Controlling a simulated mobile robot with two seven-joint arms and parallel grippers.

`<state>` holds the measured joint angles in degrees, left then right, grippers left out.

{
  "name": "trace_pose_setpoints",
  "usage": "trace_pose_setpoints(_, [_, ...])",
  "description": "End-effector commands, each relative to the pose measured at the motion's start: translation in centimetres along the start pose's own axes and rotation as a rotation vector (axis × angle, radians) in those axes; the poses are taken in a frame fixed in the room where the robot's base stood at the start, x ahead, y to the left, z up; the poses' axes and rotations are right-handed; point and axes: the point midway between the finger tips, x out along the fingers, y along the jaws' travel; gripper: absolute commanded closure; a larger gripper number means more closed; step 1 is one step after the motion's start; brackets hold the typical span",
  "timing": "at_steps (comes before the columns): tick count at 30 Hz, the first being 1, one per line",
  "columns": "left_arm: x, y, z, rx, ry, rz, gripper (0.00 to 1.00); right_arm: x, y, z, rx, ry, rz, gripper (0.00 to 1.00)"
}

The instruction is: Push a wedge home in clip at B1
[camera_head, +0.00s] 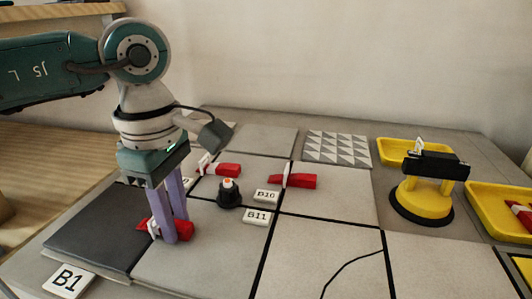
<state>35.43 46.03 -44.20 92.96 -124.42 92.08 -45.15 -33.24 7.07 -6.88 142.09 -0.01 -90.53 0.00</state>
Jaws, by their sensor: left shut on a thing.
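My left gripper (170,240) points down with its two purple fingers at the joint between the dark tile and a light tile. It is shut on a red wedge (185,229), which shows on both sides of the fingers. The white clip (152,228) stands at the wedge's left end. The fingers partly hide the wedge, and I cannot tell how far it sits in the clip. The B1 label (68,280) lies at the front left, before the dark tile (92,230). My right gripper is out of view.
Red wedges (300,181) and (228,170) sit at clips behind. A black knob (229,194) stands near the B10 (267,196) and B11 (256,216) labels. A yellow lifter (424,198) and yellow trays (396,150) and (482,205) are at right. The front-centre tile (320,250) is clear.

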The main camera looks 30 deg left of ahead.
Motion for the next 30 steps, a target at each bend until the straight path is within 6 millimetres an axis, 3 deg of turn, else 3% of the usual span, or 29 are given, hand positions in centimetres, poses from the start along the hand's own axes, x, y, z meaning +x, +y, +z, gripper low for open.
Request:
trace_pose_setpoints(14, [-0.05,0.04,-0.06,-0.001,0.001,0.001,1.00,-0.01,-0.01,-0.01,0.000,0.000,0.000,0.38])
trace_pose_setpoints(15, [-0.05,0.04,-0.06,-0.001,0.001,0.001,0.72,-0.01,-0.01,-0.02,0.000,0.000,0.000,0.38])
trace_pose_setpoints(24, [-0.03,0.03,-0.04,-0.001,0.001,0.001,0.39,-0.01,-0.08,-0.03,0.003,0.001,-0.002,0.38])
trace_pose_setpoints(30, [-0.03,0.02,-0.03,-0.001,0.001,0.000,0.39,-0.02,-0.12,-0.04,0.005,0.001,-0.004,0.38])
